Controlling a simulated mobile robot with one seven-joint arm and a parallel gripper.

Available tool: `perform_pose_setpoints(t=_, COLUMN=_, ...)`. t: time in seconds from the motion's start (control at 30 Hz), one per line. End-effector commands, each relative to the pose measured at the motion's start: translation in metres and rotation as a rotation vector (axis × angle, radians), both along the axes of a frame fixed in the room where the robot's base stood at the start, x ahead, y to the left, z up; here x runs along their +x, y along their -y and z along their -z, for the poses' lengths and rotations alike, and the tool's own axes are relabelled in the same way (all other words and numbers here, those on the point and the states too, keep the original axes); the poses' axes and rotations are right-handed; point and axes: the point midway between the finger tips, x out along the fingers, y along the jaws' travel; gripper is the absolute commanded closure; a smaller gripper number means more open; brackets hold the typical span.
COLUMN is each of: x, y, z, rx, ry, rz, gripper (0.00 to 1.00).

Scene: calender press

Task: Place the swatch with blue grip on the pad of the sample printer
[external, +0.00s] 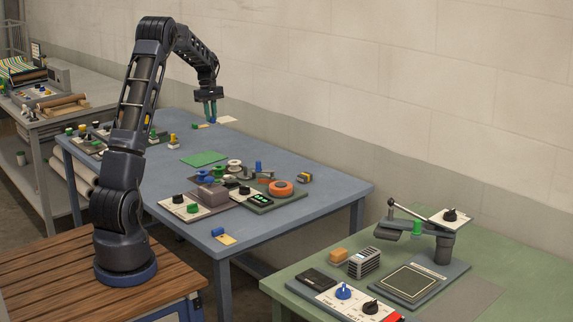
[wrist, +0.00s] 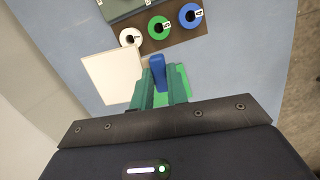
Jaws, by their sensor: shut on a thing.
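My gripper (external: 209,119) is over the far side of the blue-grey table. In the wrist view its green fingers (wrist: 159,86) are shut on a blue grip (wrist: 157,70). A cream square swatch (wrist: 110,78) shows beside the grip, and its pale sheet also shows at the gripper in the external view (external: 228,119). The likely sample printer (external: 443,256) stands on the green table at the right, with a raised lever arm. Its flat framed pad (external: 409,281) is bare and far from my gripper. A second blue grip (external: 217,231) with a yellowish card lies at the blue-grey table's near edge.
Spools, knobs and small boxes crowd the middle of the blue-grey table (external: 312,214). A green sheet (external: 203,158) lies near them. A gap separates the tables.

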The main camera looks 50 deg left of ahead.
Motion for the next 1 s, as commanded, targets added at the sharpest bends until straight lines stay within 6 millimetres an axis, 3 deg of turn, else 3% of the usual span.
perform_pose_setpoints(t=0.03, x=0.014, y=0.021, z=-0.001, rx=0.000, ry=0.001, rz=0.005, gripper=1.00)
perform_pose_setpoints(t=0.2, x=0.051, y=0.082, z=-0.002, rx=0.000, ry=0.002, rz=-0.003, gripper=1.00)
perform_pose_setpoints(t=0.5, x=0.102, y=0.198, z=-0.004, rx=0.000, ry=0.001, rz=-0.015, gripper=1.00)
perform_pose_setpoints(t=0.8, x=0.133, y=0.321, z=-0.006, rx=0.000, ry=0.002, rz=-0.029, gripper=1.00)
perform_pose_setpoints(t=1.0, x=0.141, y=0.403, z=-0.008, rx=0.000, ry=0.001, rz=-0.036, gripper=1.00)
